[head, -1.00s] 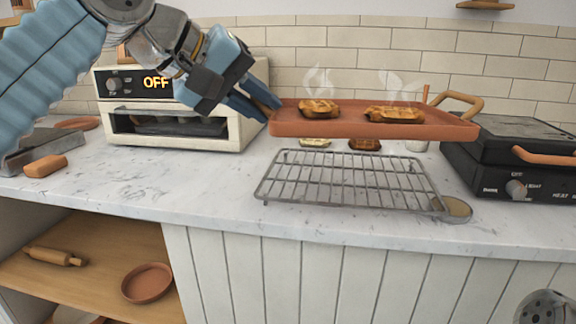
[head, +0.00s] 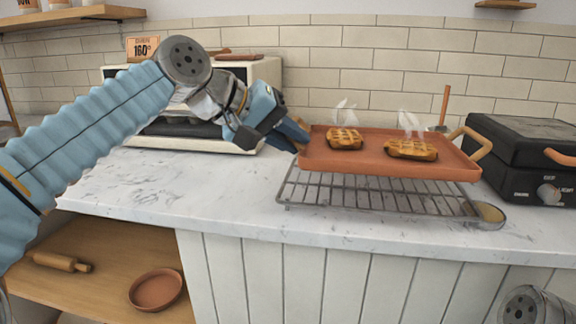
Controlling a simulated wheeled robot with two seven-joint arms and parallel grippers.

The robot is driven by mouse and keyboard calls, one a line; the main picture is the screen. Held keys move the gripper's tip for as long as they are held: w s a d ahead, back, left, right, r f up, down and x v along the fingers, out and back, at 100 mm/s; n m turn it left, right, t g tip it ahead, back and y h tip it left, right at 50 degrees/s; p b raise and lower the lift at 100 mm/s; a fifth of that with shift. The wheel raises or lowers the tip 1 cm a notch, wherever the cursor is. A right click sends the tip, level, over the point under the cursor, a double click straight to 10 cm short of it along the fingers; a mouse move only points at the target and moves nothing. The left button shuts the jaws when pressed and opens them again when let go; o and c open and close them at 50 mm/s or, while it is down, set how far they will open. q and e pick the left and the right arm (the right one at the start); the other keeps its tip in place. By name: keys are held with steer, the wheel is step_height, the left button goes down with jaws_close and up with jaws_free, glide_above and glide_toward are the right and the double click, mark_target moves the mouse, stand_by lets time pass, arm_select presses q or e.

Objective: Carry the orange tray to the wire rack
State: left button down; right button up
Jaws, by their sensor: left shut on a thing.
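The orange tray (head: 330,165) carries two steaming waffles, a left one (head: 345,139) and a right one (head: 411,150). It looks roughly level, and a tan loop handle shows at its right end. My left gripper (head: 297,137) is shut on the tray's left end. The wire rack (head: 345,199) stands on the counter, with the tray over its back part in the picture. Its front bars and legs show; the rest is hidden. I cannot tell whether the tray touches the rack. My right gripper is out of view.
A black waffle maker (head: 530,170) stands close to the tray's right end. A cream toaster oven (head: 195,138) is behind my left arm. A small round tan item (head: 489,213) lies by the rack's right front corner. The marble counter (head: 170,190) is clear at left.

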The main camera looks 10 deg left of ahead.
arm_select(q)
steer(key=f, duration=0.1)
steer(key=w+f, duration=0.1)
steer(key=f+b, duration=0.1)
steer(key=f, duration=0.1)
steer(key=shift+w+a, duration=0.4)
steer(key=shift+f, duration=0.6)
steer(key=c, duration=1.4)
jaws_free()
steer(key=shift+o, duration=0.2)
steer(key=shift+s, duration=0.1)
steer(key=v, duration=1.2)
